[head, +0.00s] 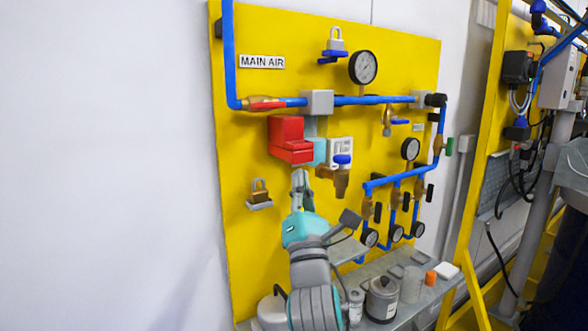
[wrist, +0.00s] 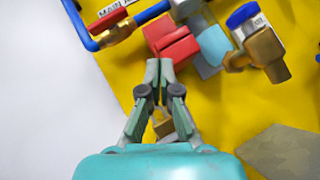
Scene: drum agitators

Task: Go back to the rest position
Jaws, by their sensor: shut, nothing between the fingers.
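My gripper (head: 298,177) is raised in front of the yellow panel (head: 240,220), just below a red block-shaped part (head: 290,140). In the wrist view my gripper (wrist: 159,64) has its two fingertips together with nothing between them. The red part (wrist: 172,42) and a light-blue block (wrist: 214,46) lie just beyond the fingertips in that view. I cannot tell for sure whether the fingertips touch the panel parts, but they look apart. A brass padlock (head: 260,190) on a small grey holder is left of my gripper, and my fingers partly hide it in the wrist view.
Blue pipes (head: 375,100), a gauge (head: 363,67) and a brass valve (head: 341,178) stick out from the panel. A grey shelf (head: 400,318) below holds a metal pot (head: 381,298) and an orange item (head: 431,278). Free room lies left, before the white wall (head: 110,150).

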